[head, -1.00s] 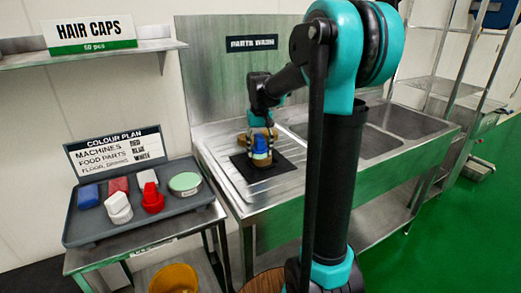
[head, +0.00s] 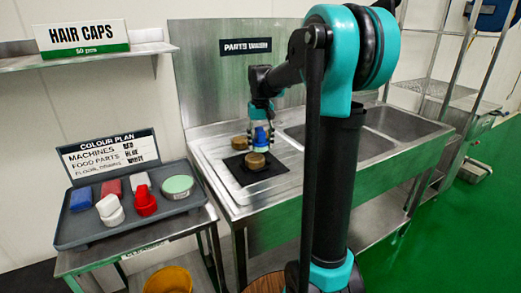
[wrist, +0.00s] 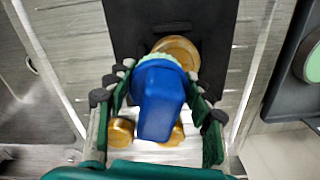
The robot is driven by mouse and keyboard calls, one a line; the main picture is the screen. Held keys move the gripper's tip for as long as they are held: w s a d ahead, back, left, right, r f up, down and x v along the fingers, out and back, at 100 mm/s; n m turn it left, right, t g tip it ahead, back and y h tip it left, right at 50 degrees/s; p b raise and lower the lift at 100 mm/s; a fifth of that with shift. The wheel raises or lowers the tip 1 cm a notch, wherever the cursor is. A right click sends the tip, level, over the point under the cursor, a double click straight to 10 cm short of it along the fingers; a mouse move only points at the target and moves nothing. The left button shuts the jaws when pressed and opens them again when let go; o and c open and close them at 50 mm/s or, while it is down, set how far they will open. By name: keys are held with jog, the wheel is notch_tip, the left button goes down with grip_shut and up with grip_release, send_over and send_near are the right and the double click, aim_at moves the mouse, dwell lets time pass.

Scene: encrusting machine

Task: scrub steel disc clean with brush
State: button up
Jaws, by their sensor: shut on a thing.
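My gripper (wrist: 158,88) is shut on a blue brush (wrist: 154,103), with its fingers on both sides of the handle. In the wrist view the brush's pale bristles overlap the edge of a gold-coloured round piece (wrist: 180,47) on a black mat (wrist: 122,20). In the head view the blue brush (head: 261,134) hangs below my gripper (head: 262,122), just behind the round piece (head: 255,161) on the mat (head: 238,170). I cannot tell whether bristles and piece touch. No plainly steel-coloured disc shows.
Sink basins (head: 385,143) lie to the right. At left a grey tray (head: 80,236) holds red, blue and white blocks and brushes and a green-topped tin (head: 178,185). A yellow bucket (head: 168,281) is below.

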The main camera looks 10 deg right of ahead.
aim_at(261, 130)
jog(key=shift+r, duration=2.6)
